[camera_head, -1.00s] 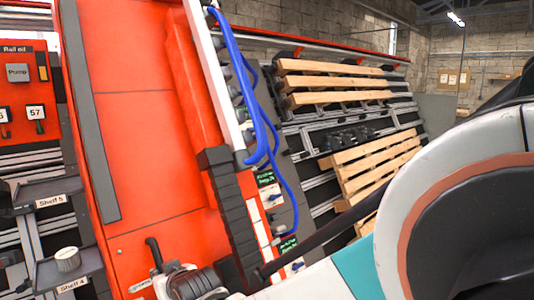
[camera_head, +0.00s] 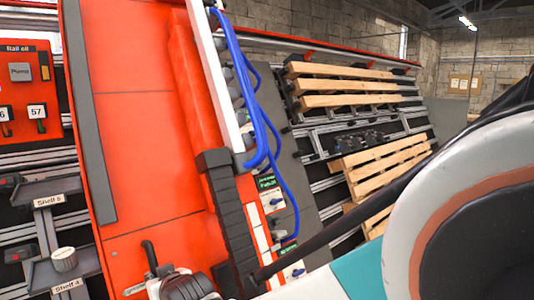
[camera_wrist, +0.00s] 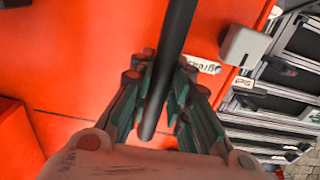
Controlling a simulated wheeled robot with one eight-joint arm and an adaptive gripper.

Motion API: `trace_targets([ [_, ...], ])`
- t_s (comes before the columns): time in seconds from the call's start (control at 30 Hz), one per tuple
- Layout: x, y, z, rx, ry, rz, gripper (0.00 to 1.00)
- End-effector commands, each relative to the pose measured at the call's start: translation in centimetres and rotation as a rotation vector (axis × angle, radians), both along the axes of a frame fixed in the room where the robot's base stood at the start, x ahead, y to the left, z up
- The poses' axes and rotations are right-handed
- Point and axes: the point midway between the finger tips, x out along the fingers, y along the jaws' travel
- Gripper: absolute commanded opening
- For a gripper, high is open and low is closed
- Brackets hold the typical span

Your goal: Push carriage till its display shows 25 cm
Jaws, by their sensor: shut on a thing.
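The carriage appears to be the large orange-red body (camera_head: 140,130) with a dark grey strip down its left side, filling the left middle of the head view. A small green-lit display (camera_head: 267,183) shows to its right, on a grey strip; its reading is too small to make out. A black bar-like handle (camera_head: 150,254) stands out low on the orange body. In the wrist view my gripper (camera_wrist: 164,68) is shut on this black bar (camera_wrist: 175,28), its fingers on either side. The orange surface (camera_wrist: 90,60) lies behind. My arm hides the lower right of the head view.
Blue hoses (camera_head: 262,110) hang beside the white upright. Wooden pallets (camera_head: 345,86) rest on a sloped rack at the right. Shelves with a white knob (camera_head: 64,259) and a red panel with number plates (camera_head: 37,112) stand at the left. A grey box (camera_wrist: 244,46) juts out near my gripper.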

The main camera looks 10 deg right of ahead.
Motion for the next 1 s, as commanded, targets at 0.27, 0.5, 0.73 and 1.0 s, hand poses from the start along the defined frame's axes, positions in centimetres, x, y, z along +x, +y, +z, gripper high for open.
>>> trace_targets([
  [0.27, 0.5, -0.8, -0.1, -0.007, -0.003, -0.012, 0.00],
  [0.5, 0.2, -0.3, -0.1, -0.003, 0.000, -0.007, 0.00],
  [0.73, -0.3, 0.5, -0.1, 0.001, 0.002, 0.000, 0.00],
  [1.0, -0.6, 0.9, -0.1, 0.004, 0.004, -0.001, 0.00],
])
